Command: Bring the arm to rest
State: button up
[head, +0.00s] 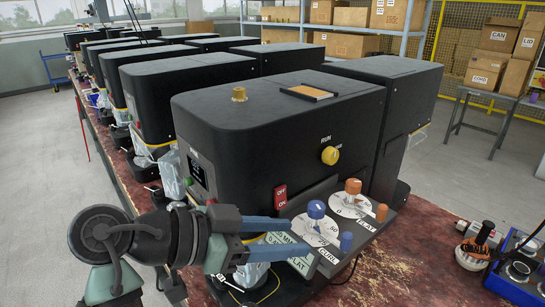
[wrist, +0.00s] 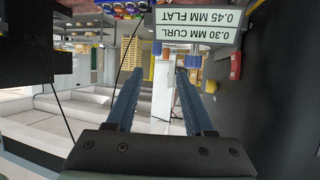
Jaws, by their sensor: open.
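My gripper (head: 298,240) reaches in from the lower left in the head view, its two blue fingers apart with nothing between them. The fingers lie close to the front of a black seamer machine (head: 270,135). Their tips are beside the dial panel, just below and left of the blue knob (head: 316,210); I cannot tell whether they touch anything. The wrist view shows the gripper (wrist: 160,72) open, with an upside-down label (wrist: 197,22) reading 0.30 MM CURL, 0.45 MM FLAT beyond the fingertips.
An orange knob (head: 353,187), a red switch (head: 280,196) and a yellow RUN knob (head: 330,155) are on the machine. More black machines (head: 160,90) line the reddish bench (head: 385,270). Tools and a blue tray (head: 515,285) are at right. Shelves with boxes stand behind.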

jog(key=w+r+n+t+y, duration=0.35)
jog(key=r+t, duration=0.25)
jog(key=r, duration=0.2)
jog(key=w+r+n+t+y, duration=0.2)
jog(key=r+n+t+y, duration=0.1)
jog(key=r+n+t, duration=0.4)
jog(key=s+a+r+n+t+y, duration=0.2)
jog(key=s+r+t+y, duration=0.3)
jog(key=s+r+t, duration=0.4)
jog(key=s+r, duration=0.6)
jog(key=r, duration=0.2)
jog(key=shift+a+r+n+y, duration=0.15)
jog(key=shift+r+n+y, duration=0.05)
jog(key=shift+n+y, duration=0.15)
